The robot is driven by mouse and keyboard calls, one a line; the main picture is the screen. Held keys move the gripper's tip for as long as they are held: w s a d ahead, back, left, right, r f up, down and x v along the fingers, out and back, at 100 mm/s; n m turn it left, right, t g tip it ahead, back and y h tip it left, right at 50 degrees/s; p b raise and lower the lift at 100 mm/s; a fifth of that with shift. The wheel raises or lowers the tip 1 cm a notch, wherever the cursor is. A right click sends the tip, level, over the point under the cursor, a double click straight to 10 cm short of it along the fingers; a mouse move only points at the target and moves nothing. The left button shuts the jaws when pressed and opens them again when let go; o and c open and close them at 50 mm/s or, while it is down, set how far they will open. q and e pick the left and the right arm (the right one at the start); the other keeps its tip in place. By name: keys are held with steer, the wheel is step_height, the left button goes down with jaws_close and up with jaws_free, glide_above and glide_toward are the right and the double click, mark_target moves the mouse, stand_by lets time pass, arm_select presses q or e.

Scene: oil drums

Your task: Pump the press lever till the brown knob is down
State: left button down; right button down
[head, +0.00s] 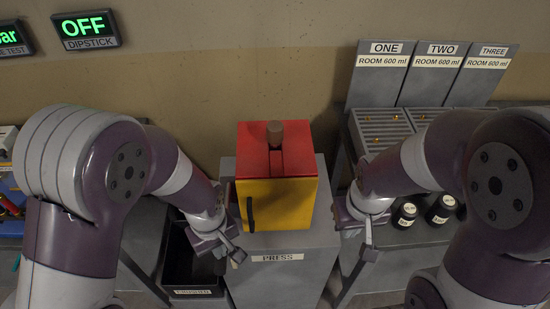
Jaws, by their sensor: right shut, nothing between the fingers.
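The press (290,205) is a box with a red top and yellow front on a grey pedestal labelled PRESS. Its brown knob (275,130) stands up above the red top. A black handle (250,214) is on the yellow front. A thin brownish bar (228,192) shows at the press's left side, partly hidden by my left wrist; I cannot tell if it is the lever. My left gripper (236,256) points down at the press's front left; its jaw gap is unclear. My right gripper (369,254) is shut and empty, right of the pedestal, apart from the press.
A black bin (192,280) stands left of the pedestal, partly behind my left arm. On the right, a bench holds slotted grey racks (383,128) under signs ONE, TWO and THREE, and dark capped jars (405,214). A wall display (86,30) reads OFF, DIPSTICK.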

mark_target(221, 263)
arm_select(q)
steer(key=shift+s+f+b, duration=0.2)
steer(key=shift+f+b, duration=0.4)
steer(key=shift+f, duration=0.4)
steer(key=shift+s+f+b, duration=0.15)
steer(key=shift+f+b, duration=0.5)
steer(key=shift+f, duration=0.3)
steer(key=shift+s+f+b, duration=0.2)
steer(key=shift+f+b, duration=0.4)
steer(key=shift+f, duration=0.4)
steer(key=shift+r, duration=0.1)
steer(key=w+r+p, duration=0.3)
steer(key=r+p, duration=1)
steer(key=r, duration=0.1)
steer(key=shift+r+p, duration=0.25)
steer(key=shift+p, duration=0.1)
steer(key=shift+f, duration=0.1)
